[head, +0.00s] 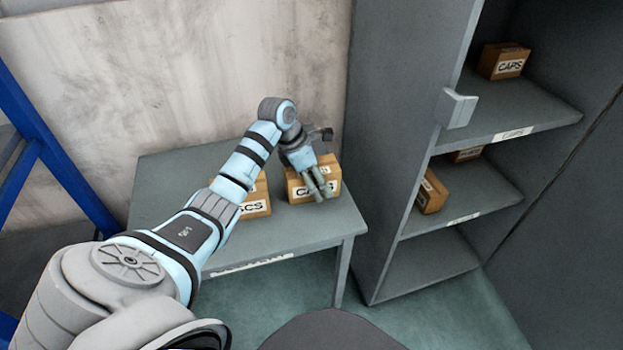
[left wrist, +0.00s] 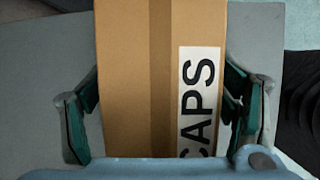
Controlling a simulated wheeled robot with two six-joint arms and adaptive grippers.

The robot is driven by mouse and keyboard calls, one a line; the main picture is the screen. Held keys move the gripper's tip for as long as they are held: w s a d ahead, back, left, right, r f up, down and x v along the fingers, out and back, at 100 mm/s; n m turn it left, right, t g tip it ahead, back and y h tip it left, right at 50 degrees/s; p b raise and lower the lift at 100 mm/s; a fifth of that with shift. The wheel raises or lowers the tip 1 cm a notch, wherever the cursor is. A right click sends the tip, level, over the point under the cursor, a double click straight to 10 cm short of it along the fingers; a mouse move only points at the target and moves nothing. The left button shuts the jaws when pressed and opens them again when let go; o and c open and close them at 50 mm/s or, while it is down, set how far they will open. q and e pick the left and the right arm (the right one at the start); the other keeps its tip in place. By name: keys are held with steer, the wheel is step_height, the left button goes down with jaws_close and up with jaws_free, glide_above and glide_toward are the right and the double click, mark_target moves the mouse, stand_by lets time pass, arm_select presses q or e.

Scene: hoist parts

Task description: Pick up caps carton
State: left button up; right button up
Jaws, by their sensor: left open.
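The caps carton (head: 298,194) is a small brown box with a white label, standing on the grey table (head: 290,236). My left gripper (head: 319,188) is over it, and its fingers partly hide the label. In the left wrist view the carton (left wrist: 135,80) fills the middle, with the word CAPS readable on its label. The open fingers of the left gripper (left wrist: 165,115) stand on either side of the carton; I cannot tell whether they touch it. My right gripper is not in view.
Another carton (head: 256,200), its label ending in SCS, stands just left, partly behind my arm. A grey shelf cabinet (head: 395,150) stands close on the right. It holds a CAPS carton (head: 503,60) on the top shelf and other cartons (head: 431,193) below.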

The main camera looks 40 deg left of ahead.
arm_select(q)
steer(key=shift+f, duration=0.2)
stand_by(0.3)
steer(key=c, duration=1.4)
steer(key=shift+r, duration=0.15)
steer(key=shift+c, duration=0.2)
